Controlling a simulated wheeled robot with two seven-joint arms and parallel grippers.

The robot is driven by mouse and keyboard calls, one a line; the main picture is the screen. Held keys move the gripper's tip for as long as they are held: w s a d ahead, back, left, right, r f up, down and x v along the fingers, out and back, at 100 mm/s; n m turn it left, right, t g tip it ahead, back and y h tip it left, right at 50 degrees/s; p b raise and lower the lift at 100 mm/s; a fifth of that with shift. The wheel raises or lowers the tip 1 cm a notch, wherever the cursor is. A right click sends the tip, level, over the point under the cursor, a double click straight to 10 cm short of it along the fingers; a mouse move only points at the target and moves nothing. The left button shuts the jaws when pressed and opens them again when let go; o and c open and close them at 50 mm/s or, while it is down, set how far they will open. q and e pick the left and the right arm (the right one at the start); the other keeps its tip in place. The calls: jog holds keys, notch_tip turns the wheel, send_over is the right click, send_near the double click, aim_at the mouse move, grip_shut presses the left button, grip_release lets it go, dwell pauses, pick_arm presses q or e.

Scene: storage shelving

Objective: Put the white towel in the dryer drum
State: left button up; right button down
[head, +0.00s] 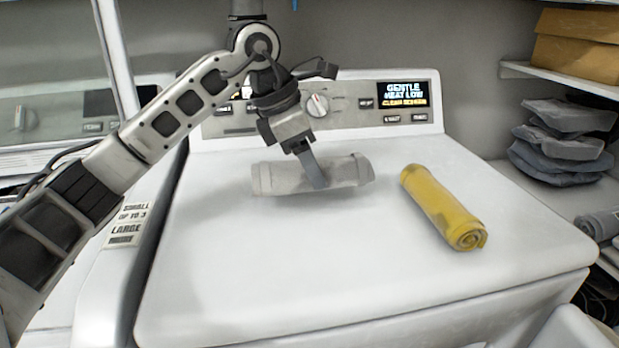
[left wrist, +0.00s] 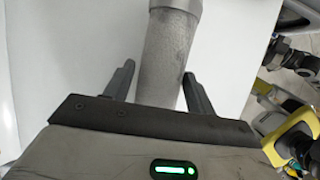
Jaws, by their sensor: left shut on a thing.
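The white towel (head: 345,172) is a rolled, greyish-white cylinder lying crosswise over the back half of the white dryer top (head: 300,260). My left gripper (head: 316,178) comes down on the middle of the roll and is shut on it. In the left wrist view the towel (left wrist: 171,45) runs between the two fingers of the left gripper (left wrist: 160,90). Whether the towel touches the top or hangs just above it, I cannot tell. The dryer drum and its opening do not show. My right gripper is not in view.
A rolled yellow towel (head: 440,205) lies on the dryer top, right of the gripper. The control panel (head: 350,103) stands along the back. A second machine (head: 50,120) is at left. Shelves at right hold folded grey cloths (head: 560,140) and a box (head: 575,50). The top's front is clear.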

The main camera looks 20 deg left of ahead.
aim_at(309, 181)
pick_arm(q)
jog(key=shift+w+f, duration=0.15)
jog(key=shift+f, duration=1.5)
jog(key=shift+a+f, duration=0.1)
jog(key=shift+f, duration=0.05)
jog(key=o, duration=1.1)
